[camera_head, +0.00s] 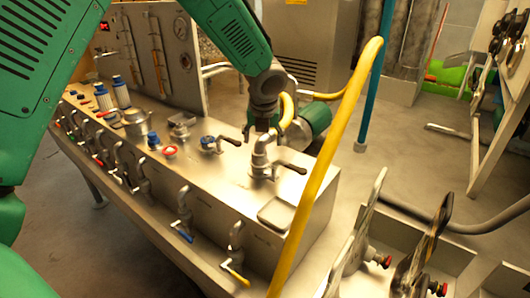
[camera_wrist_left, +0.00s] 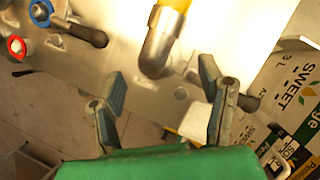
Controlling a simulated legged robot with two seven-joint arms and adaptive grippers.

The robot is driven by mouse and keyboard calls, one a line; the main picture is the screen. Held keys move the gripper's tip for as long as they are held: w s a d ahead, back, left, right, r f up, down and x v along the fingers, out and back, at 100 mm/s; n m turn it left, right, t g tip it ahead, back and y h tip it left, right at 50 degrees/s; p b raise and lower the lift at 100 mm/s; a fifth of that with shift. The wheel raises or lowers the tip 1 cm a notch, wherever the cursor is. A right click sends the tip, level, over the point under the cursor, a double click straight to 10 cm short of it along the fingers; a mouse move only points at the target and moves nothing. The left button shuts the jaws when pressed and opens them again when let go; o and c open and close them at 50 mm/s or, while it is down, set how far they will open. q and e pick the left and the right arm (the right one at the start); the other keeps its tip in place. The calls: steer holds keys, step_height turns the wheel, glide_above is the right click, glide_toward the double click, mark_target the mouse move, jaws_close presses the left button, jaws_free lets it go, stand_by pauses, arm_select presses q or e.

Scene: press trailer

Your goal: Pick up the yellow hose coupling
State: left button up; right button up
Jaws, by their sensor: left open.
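The yellow hose coupling is a metal elbow (camera_head: 262,153) with a yellow hose end, standing on the top of the steel bench near its right end. In the left wrist view the elbow (camera_wrist_left: 158,52) and its yellow sleeve (camera_wrist_left: 175,4) show just beyond the fingertips, roughly centred between them. My left gripper (camera_head: 262,129) hangs just above and beside the coupling in the head view, partly covering it. In the wrist view its two fingers (camera_wrist_left: 161,78) are spread wide with nothing between them. My right gripper is not in view.
The steel bench (camera_head: 220,185) carries several valves with dark, blue and red handles. A black lever (camera_head: 291,167) sits right of the coupling. A long yellow hose (camera_head: 330,160) crosses the foreground. A gauge panel (camera_head: 160,50) stands behind.

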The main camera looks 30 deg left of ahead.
arm_select(q)
steer(key=x, duration=0.5)
steer(key=shift+s+a+f, duration=0.15)
steer(key=shift+a+f, duration=0.15)
steer(key=shift+a, duration=0.2)
steer(key=shift+d+r, duration=0.1)
steer(key=shift+d, duration=0.05)
steer(key=shift+s+r, duration=0.1)
jaws_close()
